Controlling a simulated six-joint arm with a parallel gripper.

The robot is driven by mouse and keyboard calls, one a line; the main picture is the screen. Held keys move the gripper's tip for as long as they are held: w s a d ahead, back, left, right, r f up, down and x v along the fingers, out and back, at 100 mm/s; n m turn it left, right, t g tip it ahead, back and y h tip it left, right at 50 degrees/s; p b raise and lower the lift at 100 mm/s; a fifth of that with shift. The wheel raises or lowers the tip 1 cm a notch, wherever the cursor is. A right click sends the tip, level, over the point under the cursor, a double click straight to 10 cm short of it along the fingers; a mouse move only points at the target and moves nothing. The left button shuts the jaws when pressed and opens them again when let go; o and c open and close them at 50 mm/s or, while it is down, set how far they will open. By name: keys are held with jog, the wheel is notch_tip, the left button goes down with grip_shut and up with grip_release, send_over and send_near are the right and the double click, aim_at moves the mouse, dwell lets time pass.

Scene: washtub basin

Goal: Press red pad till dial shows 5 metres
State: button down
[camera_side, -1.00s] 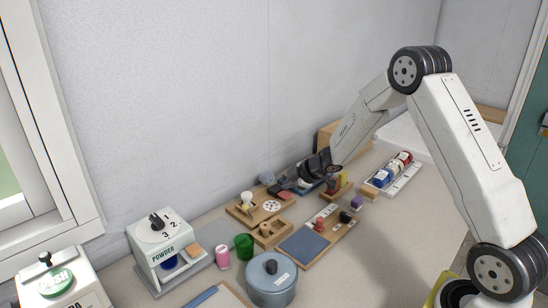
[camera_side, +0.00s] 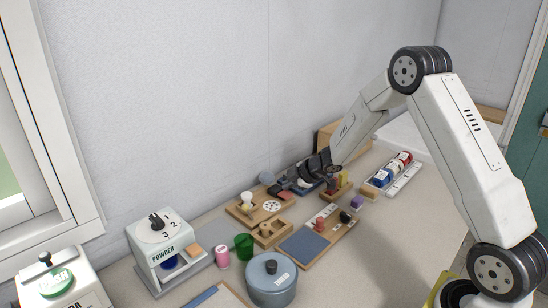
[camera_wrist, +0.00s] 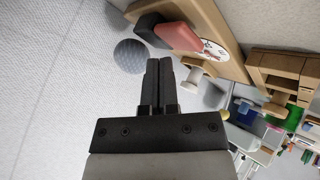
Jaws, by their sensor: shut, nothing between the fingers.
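The red pad (camera_wrist: 178,37) lies on a wooden board (camera_wrist: 228,72) in the wrist view, beside a black block (camera_wrist: 150,27). The white round dial (camera_wrist: 213,47) is next to the pad; its marks are too small to read. The dial (camera_side: 271,206) also shows in the side view, on the board near the wall. My gripper (camera_wrist: 160,62) is shut and empty. In the wrist view its tips are beside the black block and pad, apart from them in the picture; height above the board is unclear. In the side view my dark gripper (camera_side: 293,184) hangs by the board's far right end.
A grey ball (camera_wrist: 131,56) is close to my fingertips. A white knob (camera_side: 246,197) stands on the board. A powder dispenser (camera_side: 160,240), green cup (camera_side: 244,245) and blue-grey lidded pot (camera_side: 271,280) stand nearer the front. Bare counter lies at the front right.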

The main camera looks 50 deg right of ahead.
aim_at(288, 194)
jog(key=shift+f, duration=1.15)
dwell(1.9)
jog(key=shift+r, duration=1.15)
jog(key=shift+r, duration=0.1)
jog(key=shift+r, duration=2.4)
